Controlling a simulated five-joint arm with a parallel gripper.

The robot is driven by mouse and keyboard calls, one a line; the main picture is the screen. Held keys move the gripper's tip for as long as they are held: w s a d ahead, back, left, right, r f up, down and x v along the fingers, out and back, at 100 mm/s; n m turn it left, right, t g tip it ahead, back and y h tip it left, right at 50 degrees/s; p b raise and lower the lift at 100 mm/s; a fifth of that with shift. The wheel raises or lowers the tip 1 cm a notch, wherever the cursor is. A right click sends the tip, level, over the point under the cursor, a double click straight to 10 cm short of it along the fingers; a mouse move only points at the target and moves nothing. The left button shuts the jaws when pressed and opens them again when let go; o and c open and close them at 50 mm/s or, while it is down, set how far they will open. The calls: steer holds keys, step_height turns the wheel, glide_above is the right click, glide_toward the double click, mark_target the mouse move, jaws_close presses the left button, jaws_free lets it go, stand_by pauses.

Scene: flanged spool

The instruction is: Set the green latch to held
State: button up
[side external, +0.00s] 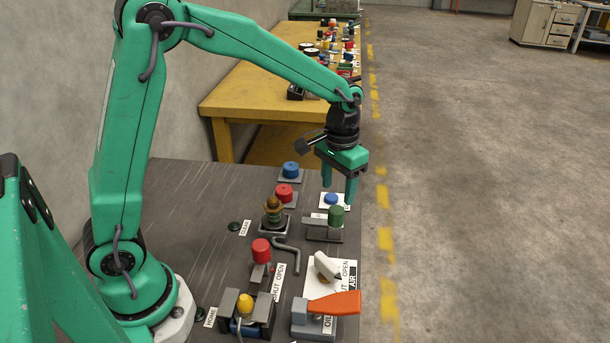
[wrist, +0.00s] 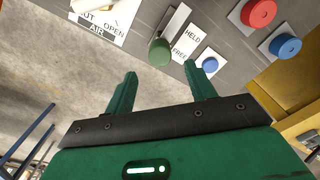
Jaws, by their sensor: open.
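The green latch has a round green knob (side external: 336,214) on a grey bar, near the right edge of the dark bench. In the wrist view the green knob (wrist: 159,52) sits beside a white label (wrist: 187,40) reading HELD and FREE, nearer the word FREE. The grey bar runs from the knob toward the top of that view. My gripper (side external: 339,190) is open and empty, pointing down just above and behind the knob in the side view. In the wrist view the knob shows between my fingertips (wrist: 160,72), apparently apart from them.
A blue button (side external: 331,198) is close behind the latch, and red (side external: 284,191) and blue (side external: 291,169) knobs are farther back. A brass fitting (side external: 273,210) stands to the left. An orange handle (side external: 335,303) and white knob (side external: 327,265) are in front.

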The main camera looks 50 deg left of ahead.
mark_target(336, 209)
steer(key=shift+f, duration=0.15)
steer(key=shift+f, duration=3.8)
steer(key=shift+c, duration=0.2)
jaws_close()
steer(key=shift+s+a, duration=1.8)
steer(key=shift+o, duration=0.2)
jaws_free()
steer(key=shift+r, duration=0.15)
